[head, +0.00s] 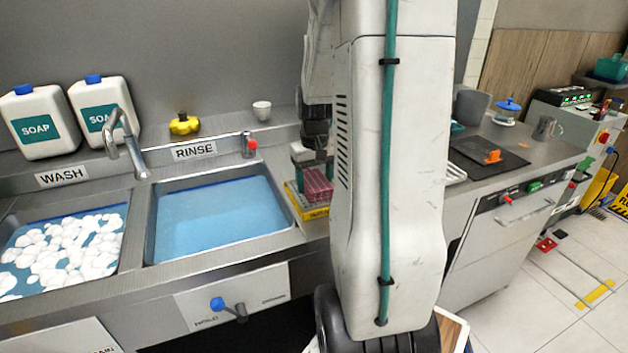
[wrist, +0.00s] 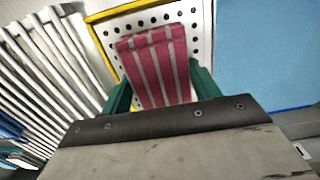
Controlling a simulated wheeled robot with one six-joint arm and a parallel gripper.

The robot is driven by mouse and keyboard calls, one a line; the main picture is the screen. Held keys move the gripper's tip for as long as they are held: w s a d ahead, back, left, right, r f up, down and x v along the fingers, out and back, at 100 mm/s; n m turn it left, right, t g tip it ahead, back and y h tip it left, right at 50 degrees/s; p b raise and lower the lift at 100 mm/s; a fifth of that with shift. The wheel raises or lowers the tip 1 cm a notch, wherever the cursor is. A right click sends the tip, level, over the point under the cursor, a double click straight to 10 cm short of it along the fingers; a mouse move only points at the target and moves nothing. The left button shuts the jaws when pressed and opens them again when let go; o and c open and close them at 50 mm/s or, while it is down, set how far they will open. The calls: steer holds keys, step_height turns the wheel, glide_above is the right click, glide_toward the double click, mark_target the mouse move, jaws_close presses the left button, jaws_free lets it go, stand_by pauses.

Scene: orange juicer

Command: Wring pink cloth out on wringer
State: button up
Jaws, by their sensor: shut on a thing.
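The pink cloth (wrist: 156,68) has pale stripes and is folded into a pad. It is between the two green fingers of my gripper (wrist: 160,88), which is shut on it. In the head view the cloth (head: 317,184) shows beside my arm, at the right of the rinse basin. The wringer (head: 316,212) appears there as a yellow-edged unit under the cloth. In the wrist view a white perforated plate with a yellow edge (wrist: 112,12) lies beneath or behind the cloth. I cannot tell whether the cloth touches it. My arm hides part of this area.
The rinse basin (head: 215,217) holds blue water; the wash basin (head: 66,247) holds suds. A tap (head: 126,140) stands between them. Soap jugs (head: 40,122) stand at the back left. White slats (wrist: 50,85) lie left in the wrist view. A dark mat (head: 487,157) lies on the right counter.

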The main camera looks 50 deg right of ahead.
steer(key=shift+r, duration=3.5)
